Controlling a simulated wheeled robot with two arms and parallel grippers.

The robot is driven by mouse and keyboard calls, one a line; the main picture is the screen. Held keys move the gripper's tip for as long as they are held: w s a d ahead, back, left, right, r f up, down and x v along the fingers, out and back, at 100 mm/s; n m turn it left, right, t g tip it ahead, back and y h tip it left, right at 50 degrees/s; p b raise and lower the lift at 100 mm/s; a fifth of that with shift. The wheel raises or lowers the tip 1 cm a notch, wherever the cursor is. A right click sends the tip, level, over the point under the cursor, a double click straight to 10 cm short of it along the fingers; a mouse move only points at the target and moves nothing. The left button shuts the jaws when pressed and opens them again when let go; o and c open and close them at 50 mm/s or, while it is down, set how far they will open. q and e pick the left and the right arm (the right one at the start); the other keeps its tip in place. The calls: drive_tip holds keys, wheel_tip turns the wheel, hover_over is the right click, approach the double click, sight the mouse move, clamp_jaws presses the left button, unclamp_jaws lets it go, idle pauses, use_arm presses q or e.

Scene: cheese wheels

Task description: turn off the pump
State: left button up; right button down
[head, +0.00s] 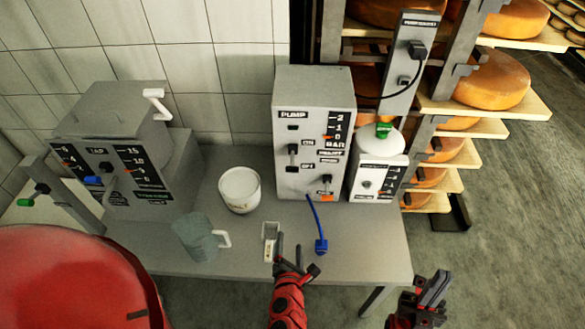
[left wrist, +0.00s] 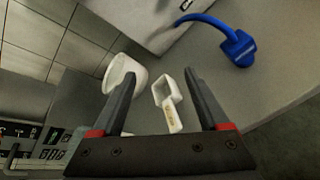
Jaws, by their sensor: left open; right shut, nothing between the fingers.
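The pump (head: 285,185) is a grey box labelled PUMP, standing at the back of the grey table. Its front has a dark switch lever (head: 292,150) beside small labels, a gauge scale at upper right and another knob (head: 326,181) low on the right. I cannot tell for sure which way the switch is set. My left gripper (head: 297,254) is open and empty over the table's front, below and apart from the pump; its fingers also show in the left wrist view (left wrist: 162,78). My right gripper (head: 432,292) is shut and empty, off the table's right front corner.
A small white scoop-like piece (head: 268,247) lies near my left gripper. A blue hose with a blue end (head: 321,246) hangs from the pump. A white pot (head: 239,189), a grey jug (head: 196,240), a tap box (head: 110,125) and a white unit (head: 373,178) stand around. Cheese shelves (head: 520,110) are right.

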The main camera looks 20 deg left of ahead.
use_arm(q)
wheel_tip(320, 180, up, 4)
drive_tip(key=w+d+n+t+h, duration=0.1)
drive_tip(key=d+n, duration=0.1)
drive_tip(key=n, duration=0.1)
drive_tip(key=n+t+y, duration=0.2)
drive_tip(key=n+t, duration=0.1)
drive_tip(key=n, duration=0.2)
approach(292, 168)
drive_tip(key=x, duration=0.7)
drive_tip(key=f+x, duration=0.1)
drive_tip(key=x, duration=0.2)
drive_tip(key=shift+w, duration=0.15)
